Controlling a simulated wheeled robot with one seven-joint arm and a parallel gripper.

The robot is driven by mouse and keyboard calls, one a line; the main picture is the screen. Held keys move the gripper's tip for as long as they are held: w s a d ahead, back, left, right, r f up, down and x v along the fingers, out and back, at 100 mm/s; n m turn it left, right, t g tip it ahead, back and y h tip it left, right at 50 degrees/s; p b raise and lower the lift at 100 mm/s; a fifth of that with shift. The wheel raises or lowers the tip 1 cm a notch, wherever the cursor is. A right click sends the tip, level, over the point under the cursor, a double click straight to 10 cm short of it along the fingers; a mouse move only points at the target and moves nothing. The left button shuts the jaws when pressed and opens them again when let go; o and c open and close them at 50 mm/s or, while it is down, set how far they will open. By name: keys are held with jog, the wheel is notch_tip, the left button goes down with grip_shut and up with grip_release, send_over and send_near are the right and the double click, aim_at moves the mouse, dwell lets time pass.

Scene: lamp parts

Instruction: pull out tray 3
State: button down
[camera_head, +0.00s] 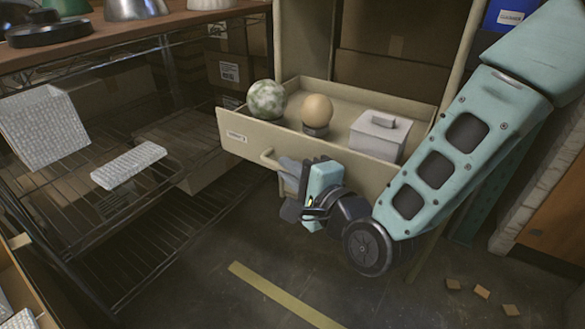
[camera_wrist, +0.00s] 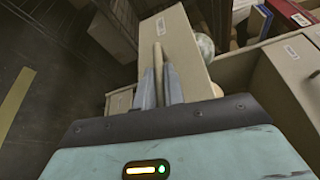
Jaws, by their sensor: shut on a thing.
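The beige tray (camera_head: 232,152), a drawer with a small label on its front, sticks out of a tall beige cabinet. The label's writing is too small to read. A bar handle (camera_head: 267,158) is on its front. My gripper (camera_head: 287,178) is at this front, shut on the handle. In the wrist view, the fingers (camera_wrist: 158,88) sit on both sides of the handle (camera_wrist: 158,58), against the tray front (camera_wrist: 185,48). In the tray are a green-white mottled ball (camera_head: 267,100), a tan ball (camera_head: 317,109) on a small dark stand, and a grey lidded box (camera_head: 378,136).
A wire rack (camera_head: 75,205) with white textured packets (camera_head: 128,165) stands left of the tray. The floor (camera_head: 215,240) in front is clear apart from a yellow line (camera_head: 283,296). Small tan pieces (camera_head: 481,291) lie at right. A blue container (camera_head: 508,15) is at upper right.

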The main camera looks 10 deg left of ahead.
jog(key=c, duration=1.5)
grip_release()
jog(key=shift+p+v, duration=8.7)
jog(key=shift+p, duration=0.2)
